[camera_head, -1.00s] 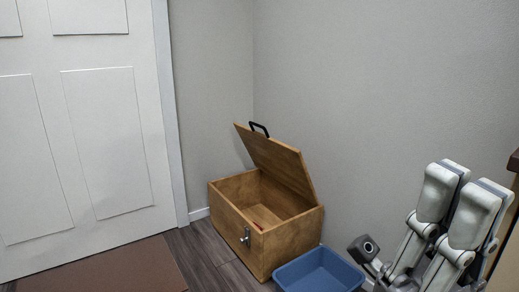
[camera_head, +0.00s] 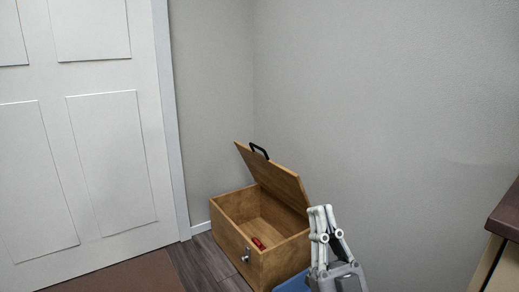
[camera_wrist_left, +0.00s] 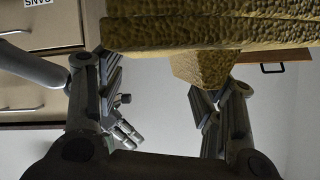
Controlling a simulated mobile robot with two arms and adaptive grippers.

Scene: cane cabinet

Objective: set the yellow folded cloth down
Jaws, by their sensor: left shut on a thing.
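The yellow folded cloth (camera_wrist_left: 215,32) fills the top of the left wrist view, with a textured surface and a part hanging down between the fingers. My left gripper (camera_wrist_left: 158,80) is shut on it, with one finger on each side. The cloth and the left gripper do not show in the head view. My right gripper (camera_head: 321,212) stands upright at the lower middle of the head view, in front of the wooden box's right corner. Its fingers lie close together from this angle, so I cannot tell whether it is open. I see nothing held in it.
An open wooden box (camera_head: 285,265) stands in the corner, lid tilted up, with a red item (camera_head: 258,243) inside. A blue bin (camera_head: 291,285) is partly hidden by my right gripper. A white door (camera_head: 110,155) and brown mat (camera_head: 125,273) lie left; a dark-topped counter (camera_head: 508,212) is right.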

